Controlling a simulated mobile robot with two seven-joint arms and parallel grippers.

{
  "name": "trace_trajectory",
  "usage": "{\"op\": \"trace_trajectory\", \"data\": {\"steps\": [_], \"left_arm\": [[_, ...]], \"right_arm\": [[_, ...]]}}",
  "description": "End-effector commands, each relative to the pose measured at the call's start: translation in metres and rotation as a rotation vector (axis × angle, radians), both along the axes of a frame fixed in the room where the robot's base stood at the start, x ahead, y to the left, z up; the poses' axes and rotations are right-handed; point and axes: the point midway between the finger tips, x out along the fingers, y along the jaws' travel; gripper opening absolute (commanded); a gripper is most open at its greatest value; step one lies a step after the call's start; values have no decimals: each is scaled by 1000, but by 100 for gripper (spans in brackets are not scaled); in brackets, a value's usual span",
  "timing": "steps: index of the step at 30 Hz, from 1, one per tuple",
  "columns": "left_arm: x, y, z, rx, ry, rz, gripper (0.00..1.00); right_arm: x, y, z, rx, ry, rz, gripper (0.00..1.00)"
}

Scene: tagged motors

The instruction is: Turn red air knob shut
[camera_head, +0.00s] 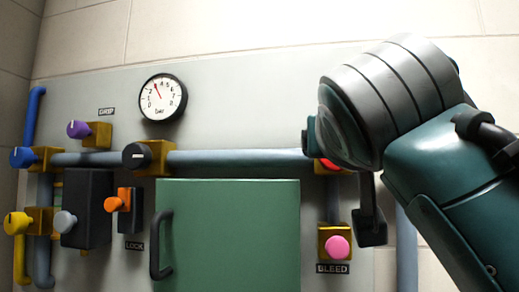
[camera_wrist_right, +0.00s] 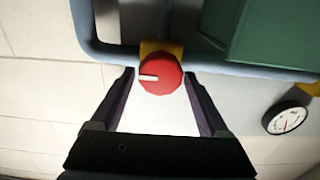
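The red knob (camera_wrist_right: 160,74) sits on a yellow valve block and shows whole in the right wrist view, with a white mark on its face. In the head view only a sliver of the red knob (camera_head: 328,165) shows; my right arm covers the rest. My right gripper (camera_wrist_right: 163,82) is open, with one dark finger on each side of the red knob and a gap to it on both sides. In the head view one dark finger (camera_head: 371,225) hangs below my right wrist. My left gripper is in neither view.
A pink knob (camera_head: 337,247) labelled BLEED is below the red one. A green door (camera_head: 235,235) with a dark handle is left of it. A grey-blue pipe (camera_head: 240,158) crosses the panel.

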Motion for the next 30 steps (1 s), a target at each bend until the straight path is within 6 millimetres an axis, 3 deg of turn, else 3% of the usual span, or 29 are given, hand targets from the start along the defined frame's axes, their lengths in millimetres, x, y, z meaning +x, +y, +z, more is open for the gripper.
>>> {"op": "trace_trajectory", "data": {"steps": [2, 17, 30], "left_arm": [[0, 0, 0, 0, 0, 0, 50], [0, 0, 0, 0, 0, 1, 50], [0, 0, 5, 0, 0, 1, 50]], "right_arm": [[0, 0, 0, 0, 0, 0, 69], [0, 0, 0, 0, 0, -1, 12], [1, 0, 1, -97, 29, -1, 11]]}}
